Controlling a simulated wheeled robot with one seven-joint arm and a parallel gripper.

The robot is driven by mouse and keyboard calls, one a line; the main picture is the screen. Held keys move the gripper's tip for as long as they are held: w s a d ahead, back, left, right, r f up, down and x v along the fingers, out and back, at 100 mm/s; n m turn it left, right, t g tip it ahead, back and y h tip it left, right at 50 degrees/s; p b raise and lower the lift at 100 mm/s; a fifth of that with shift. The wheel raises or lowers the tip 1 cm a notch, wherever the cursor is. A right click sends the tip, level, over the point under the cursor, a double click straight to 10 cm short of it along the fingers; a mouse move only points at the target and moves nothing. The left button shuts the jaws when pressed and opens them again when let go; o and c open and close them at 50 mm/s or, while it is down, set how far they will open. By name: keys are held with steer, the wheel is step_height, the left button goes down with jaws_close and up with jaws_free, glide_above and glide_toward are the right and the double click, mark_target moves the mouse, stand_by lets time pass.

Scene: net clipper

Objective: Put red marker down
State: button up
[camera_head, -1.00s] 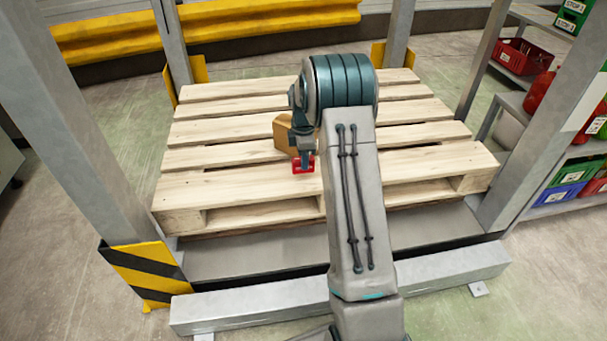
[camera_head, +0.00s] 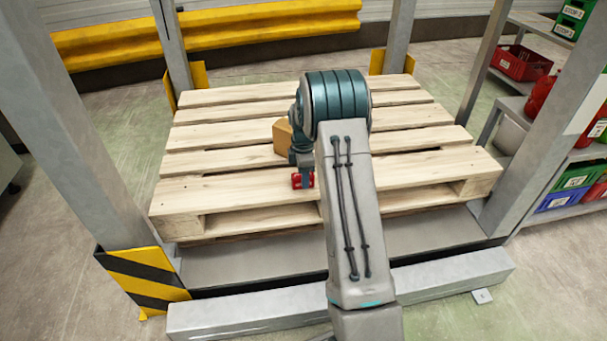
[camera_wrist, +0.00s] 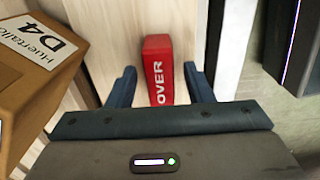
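The red marker (camera_wrist: 158,65), a red block with white letters reading "OVER", sits between the two fingers of my gripper (camera_wrist: 161,78) in the wrist view. A gap shows on each side of it, so the fingers are open and apart from it. In the head view, the red marker (camera_head: 297,181) is low at the front part of the wooden pallet (camera_head: 235,190), partly hidden by my gripper (camera_head: 304,178). It appears to rest on a front board, though its underside is hidden.
A cardboard box (camera_head: 281,138) labelled "D4" stands on the pallet just behind the marker, and at left in the wrist view (camera_wrist: 40,65). Grey posts (camera_head: 75,120) frame the pallet. Shelves with crates (camera_head: 522,62) stand at right. Most pallet boards are bare.

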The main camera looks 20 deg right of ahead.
steer(key=shift+r, duration=0.1)
step_height(320, 180, up, 11)
steer(key=p, duration=0.4)
steer(key=s+a+r+m, duration=0.3)
steer(key=s+a+r, duration=0.1)
steer(key=s+r, duration=0.15)
steer(key=s+a+r+m, duration=0.1)
steer(key=s+a+m, duration=0.2)
steer(key=s, duration=0.6)
steer(key=s+a+r+m, duration=0.1)
steer(key=s+a+m, duration=0.2)
steer(key=s, duration=0.6)
steer(key=s+a+r+m+t, duration=0.1)
steer(key=s+a+r+m, duration=0.1)
steer(key=s+m, duration=0.4)
steer(key=s+a, duration=0.1)
steer(key=s, duration=0.2)
steer(key=shift+s+m, duration=0.3)
steer(key=shift+s, duration=0.05)
steer(key=shift+a, duration=0.1)
